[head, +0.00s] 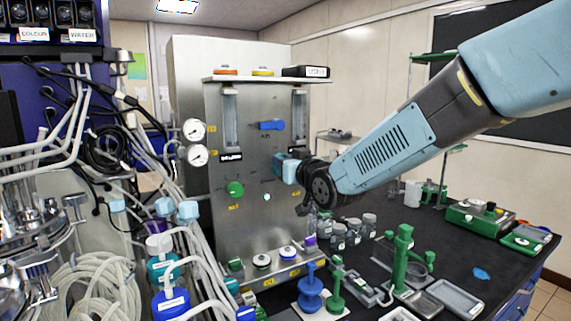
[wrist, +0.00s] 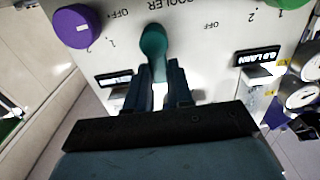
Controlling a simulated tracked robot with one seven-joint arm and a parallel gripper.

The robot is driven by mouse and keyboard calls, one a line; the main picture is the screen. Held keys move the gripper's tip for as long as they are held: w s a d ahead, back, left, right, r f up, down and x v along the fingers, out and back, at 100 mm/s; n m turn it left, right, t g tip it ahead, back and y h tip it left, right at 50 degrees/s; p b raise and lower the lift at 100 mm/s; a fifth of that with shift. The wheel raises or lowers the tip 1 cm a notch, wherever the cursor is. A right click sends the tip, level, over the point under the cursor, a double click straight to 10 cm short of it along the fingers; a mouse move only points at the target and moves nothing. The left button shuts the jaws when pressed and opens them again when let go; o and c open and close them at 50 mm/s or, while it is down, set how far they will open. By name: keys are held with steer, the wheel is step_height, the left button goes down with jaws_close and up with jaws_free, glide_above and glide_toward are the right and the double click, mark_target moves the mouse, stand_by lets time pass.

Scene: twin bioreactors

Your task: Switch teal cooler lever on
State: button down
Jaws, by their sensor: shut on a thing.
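The teal cooler lever (wrist: 153,42) stands out from the steel panel (wrist: 205,60) in the wrist view, under the upside-down "COOLER" lettering. My gripper (wrist: 161,80) is shut on the lever's handle, with one dark finger on each side of it. In the head view my gripper (head: 291,170) is at the right part of the panel (head: 250,150) and hides the lever.
A purple knob (wrist: 75,27) and a green knob (wrist: 285,3) flank the lever. A blue handle (head: 271,125) is higher on the panel. Pressure gauges (head: 194,130) stick out at its left. Bottles (head: 338,236) and a green stand (head: 403,255) crowd the dark bench below.

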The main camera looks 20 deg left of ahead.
steer(key=shift+f, duration=0.1)
steer(key=c, duration=1)
jaws_free()
steer(key=v, duration=1.3)
steer(key=shift+s+d, duration=0.2)
steer(key=shift+d, duration=0.15)
